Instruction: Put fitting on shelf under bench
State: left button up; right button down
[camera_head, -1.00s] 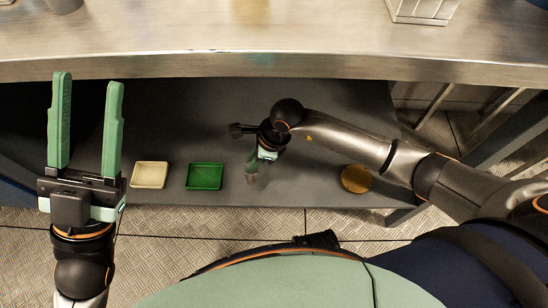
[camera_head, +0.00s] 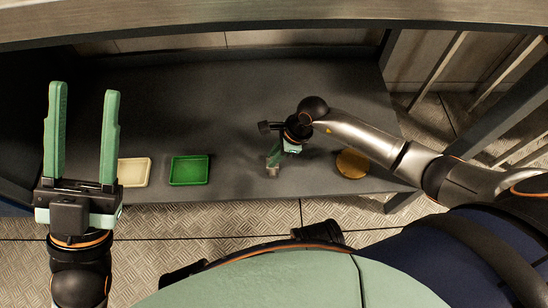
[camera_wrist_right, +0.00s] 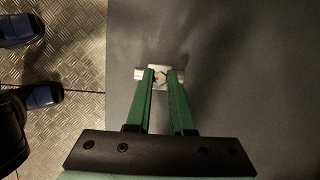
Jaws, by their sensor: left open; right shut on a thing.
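The fitting (camera_wrist_right: 159,72) is a small silvery metal piece held between the fingertips of my right gripper (camera_wrist_right: 162,78) in the right wrist view. In the head view my right gripper (camera_head: 274,163) is over the shelf under the bench (camera_head: 240,120), with the small fitting (camera_head: 272,171) at its tips. The fitting is close to the dark grey shelf surface; I cannot tell whether it touches. My left gripper (camera_head: 82,135) is open and empty, fingers pointing up the picture, left of the trays.
A green tray (camera_head: 189,170) and a cream tray (camera_head: 135,172) are on the shelf left of my right gripper. A round brass-coloured disc (camera_head: 352,163) is to its right. The bench edge (camera_head: 270,22) runs above. The shelf behind the trays is clear.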

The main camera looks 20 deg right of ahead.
pick_arm(q)
jog(key=shift+r, duration=0.15)
pick_arm(e)
jog(key=shift+r, duration=0.15)
pick_arm(q)
jog(key=shift+a, duration=0.1)
pick_arm(e)
jog(key=c, duration=0.8)
grip_release()
